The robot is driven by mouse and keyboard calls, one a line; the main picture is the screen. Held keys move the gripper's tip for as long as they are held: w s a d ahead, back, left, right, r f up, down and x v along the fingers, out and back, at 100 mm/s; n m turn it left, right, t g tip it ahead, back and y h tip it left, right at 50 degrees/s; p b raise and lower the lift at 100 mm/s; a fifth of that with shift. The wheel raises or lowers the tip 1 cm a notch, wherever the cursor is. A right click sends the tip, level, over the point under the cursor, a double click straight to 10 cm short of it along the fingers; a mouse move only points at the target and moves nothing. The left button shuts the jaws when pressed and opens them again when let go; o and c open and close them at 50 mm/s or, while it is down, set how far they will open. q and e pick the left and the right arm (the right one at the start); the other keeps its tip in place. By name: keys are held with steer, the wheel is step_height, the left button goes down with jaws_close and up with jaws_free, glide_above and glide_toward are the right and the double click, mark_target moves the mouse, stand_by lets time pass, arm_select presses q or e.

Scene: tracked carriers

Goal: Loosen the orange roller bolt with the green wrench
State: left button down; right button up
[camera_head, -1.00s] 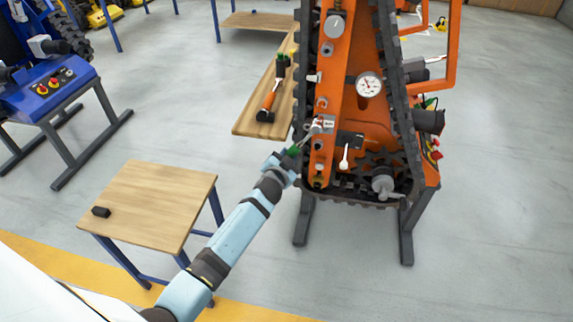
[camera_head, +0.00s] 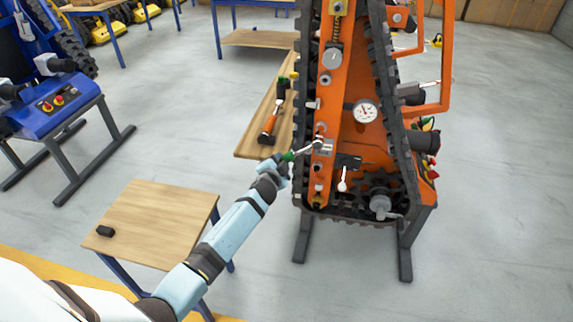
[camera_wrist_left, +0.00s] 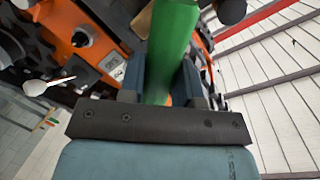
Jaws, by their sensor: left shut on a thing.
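The green wrench has a green handle (camera_head: 288,156) and a slim silver shaft and head (camera_head: 312,146). My left gripper (camera_head: 281,160) is shut on the green handle. In the left wrist view the handle (camera_wrist_left: 173,40) runs up between the fingers of the gripper (camera_wrist_left: 160,78). The wrench head lies at the left side of the orange frame (camera_head: 345,125) of the upright tracked carrier, near a small grey plate. I cannot tell whether it sits on a bolt. Several bolt heads line this frame; which is the roller bolt is unclear. My right gripper is out of view.
A black track (camera_head: 397,125) rings the frame, with a gauge (camera_head: 365,111) and a white-tipped lever (camera_head: 342,180) on it. A wooden shelf (camera_head: 250,140) with an orange-handled tool (camera_head: 268,128) is behind. A small table (camera_head: 160,220) stands at left front.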

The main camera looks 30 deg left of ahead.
arm_select(q)
steer(key=a+r+m+p, duration=0.1)
steer(key=r+m+p, duration=0.1)
steer(key=a+r+m+y+p, duration=0.1)
steer(key=r+p, duration=0.2)
steer(key=a+r+m+y+p, duration=0.1)
steer(key=r+m+p, duration=0.1)
steer(key=r, duration=0.1)
steer(key=shift+s+r+m, duration=0.15)
steer(key=shift+s+m, duration=0.15)
steer(key=shift+s, duration=0.05)
steer(key=shift+a+r+m+p, duration=0.25)
steer(key=shift+r+m+p, duration=0.15)
steer(key=shift+p, duration=0.15)
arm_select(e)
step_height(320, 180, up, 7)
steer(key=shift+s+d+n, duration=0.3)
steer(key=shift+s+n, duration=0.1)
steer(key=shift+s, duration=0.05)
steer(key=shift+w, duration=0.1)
arm_select(q)
steer(key=shift+w, duration=0.35)
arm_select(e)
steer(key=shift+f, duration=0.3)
arm_select(q)
steer(key=shift+g, duration=0.3)
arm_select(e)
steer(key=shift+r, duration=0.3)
